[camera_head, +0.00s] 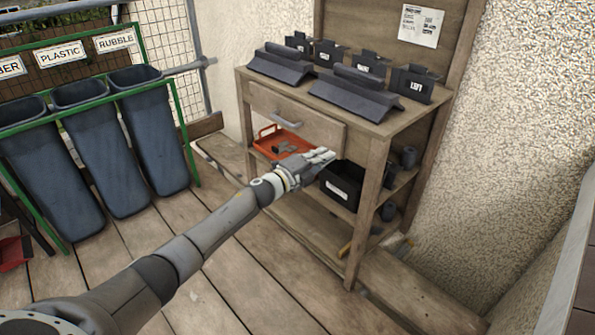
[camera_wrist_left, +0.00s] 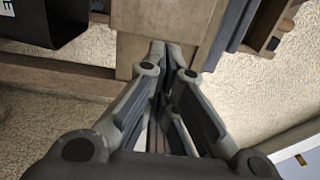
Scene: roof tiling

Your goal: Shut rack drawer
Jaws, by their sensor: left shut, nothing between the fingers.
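The wooden rack (camera_head: 378,170) stands against the wall, with its drawer (camera_head: 312,128) under the top board. The drawer front bears a grey metal handle (camera_head: 286,121). It sits close to the rack's front; I cannot tell whether a small gap remains. My left gripper (camera_head: 326,157) is shut and empty, just below the right part of the drawer front in the head view. In the left wrist view its fingertips (camera_wrist_left: 172,52) are together, close to a wooden part (camera_wrist_left: 160,25) of the rack. I cannot tell whether they touch it. My right gripper is not in view.
Dark ridge pieces (camera_head: 357,93) and several labelled black holders (camera_head: 413,84) stand on the rack top. An orange tray (camera_head: 268,138) and a black bin (camera_head: 340,185) sit on the shelf below. Blue-grey waste bins (camera_head: 150,130) stand left. The plank floor (camera_head: 225,290) in front is clear.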

